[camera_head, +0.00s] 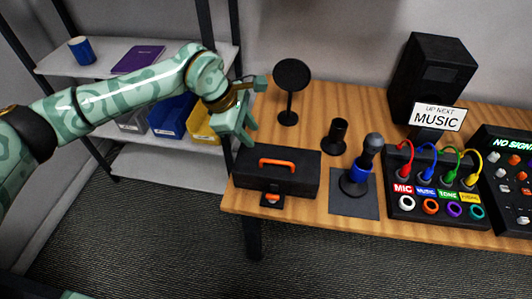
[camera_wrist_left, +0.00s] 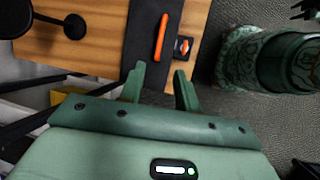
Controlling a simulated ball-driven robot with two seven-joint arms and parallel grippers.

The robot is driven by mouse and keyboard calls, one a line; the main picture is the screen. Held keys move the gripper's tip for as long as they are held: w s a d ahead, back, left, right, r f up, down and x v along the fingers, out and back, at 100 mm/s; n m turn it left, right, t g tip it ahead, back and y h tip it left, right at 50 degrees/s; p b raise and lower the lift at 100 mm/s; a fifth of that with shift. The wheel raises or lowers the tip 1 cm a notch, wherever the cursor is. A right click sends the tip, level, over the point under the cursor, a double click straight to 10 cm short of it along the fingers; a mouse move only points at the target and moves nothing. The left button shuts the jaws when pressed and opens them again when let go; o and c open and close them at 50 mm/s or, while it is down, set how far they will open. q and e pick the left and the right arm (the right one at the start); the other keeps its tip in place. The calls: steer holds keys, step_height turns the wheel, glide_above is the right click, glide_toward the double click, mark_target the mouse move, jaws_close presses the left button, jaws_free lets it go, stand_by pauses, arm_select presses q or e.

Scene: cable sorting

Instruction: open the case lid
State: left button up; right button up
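The case (camera_head: 301,186) is a dark box with an orange handle (camera_head: 277,163) on its lid and an orange latch (camera_head: 271,199) at its front. Its lid looks shut. It stands at the left front of the wooden table. My left gripper (camera_head: 248,137) is above and behind the case's left end, empty, with its fingers apart. In the left wrist view the gripper's two fingers (camera_wrist_left: 160,80) are spread, with the case (camera_wrist_left: 140,42), the handle (camera_wrist_left: 161,37) and the latch (camera_wrist_left: 183,46) beyond them. My right gripper does not show clearly in the head view.
A round black stand (camera_head: 291,79) and a black cup-like holder (camera_head: 336,137) are behind the case. A microphone (camera_head: 368,158) on a dark mat (camera_head: 354,206) stands right of it. A cable panel (camera_head: 436,211) lies further right. A shelf (camera_head: 190,170) with bins is at the left.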

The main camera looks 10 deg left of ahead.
mark_target(273, 161)
arm_select(q)
steer(key=b+x, duration=0.2)
steer(key=x, duration=0.9)
steer(key=shift+w+f+b, duration=0.1)
steer(key=shift+f+b, duration=0.2)
steer(key=shift+f, duration=0.1)
steer(key=shift+w+d+f, duration=0.1)
steer(key=shift+d+f, duration=0.15)
steer(key=shift+f, duration=0.2)
jaws_close()
